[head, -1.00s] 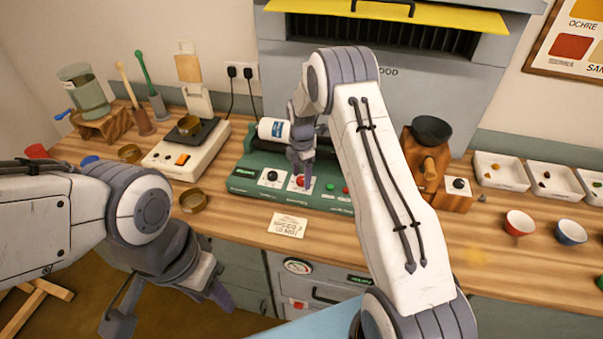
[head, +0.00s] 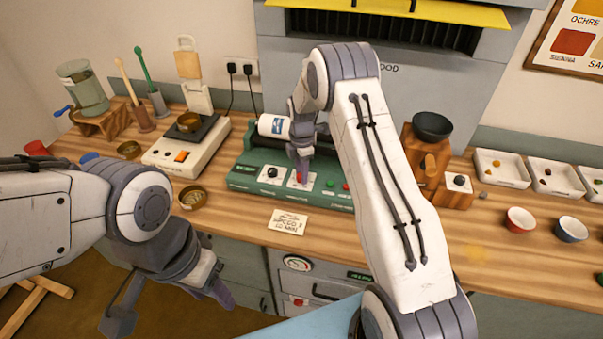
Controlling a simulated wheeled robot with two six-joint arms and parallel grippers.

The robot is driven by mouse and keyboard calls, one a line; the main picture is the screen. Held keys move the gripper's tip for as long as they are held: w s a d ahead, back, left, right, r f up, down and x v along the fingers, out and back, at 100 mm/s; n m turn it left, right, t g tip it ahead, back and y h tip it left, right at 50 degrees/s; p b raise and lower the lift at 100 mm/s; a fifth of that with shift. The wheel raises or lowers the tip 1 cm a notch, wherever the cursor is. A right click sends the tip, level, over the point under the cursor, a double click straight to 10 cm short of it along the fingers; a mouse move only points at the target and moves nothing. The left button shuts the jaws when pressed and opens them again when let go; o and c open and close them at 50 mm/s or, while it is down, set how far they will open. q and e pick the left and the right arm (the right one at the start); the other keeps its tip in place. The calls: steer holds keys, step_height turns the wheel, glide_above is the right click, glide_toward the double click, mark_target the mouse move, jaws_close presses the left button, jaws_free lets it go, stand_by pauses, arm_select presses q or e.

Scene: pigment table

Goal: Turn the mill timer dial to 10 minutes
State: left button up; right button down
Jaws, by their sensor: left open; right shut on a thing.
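The green mill (head: 240,182) stands on the bench with a white jar (head: 273,127) lying on top. Its front has a black dial (head: 272,172) on a white plate at left. A red knob (head: 299,178) sits on another white plate to its right. The dial labels and minute marks are too small to read. My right gripper (head: 300,174) points down at the red knob and is shut on it, covering part of it. My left gripper (head: 165,305) is open and empty, low at the left in front of the bench.
A card (head: 288,222) lies in front of the mill. A wooden grinder with a dark bowl (head: 432,127), white trays (head: 500,170) and two cups (head: 520,220) are to the right.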

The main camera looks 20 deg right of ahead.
steer(key=m+b, duration=0.1)
steer(key=m, duration=0.4)
steer(key=shift+b, duration=0.3)
steer(key=m, duration=0.5)
steer(key=shift+b, duration=0.4)
steer(key=shift+r+m, duration=0.1)
steer(key=shift+m, duration=0.2)
steer(key=shift+c, duration=2.4)
jaws_free()
step_height(320, 180, up, 10)
steer(key=b, duration=0.2)
steer(key=shift+r, duration=0.2)
steer(key=shift+a, duration=0.1)
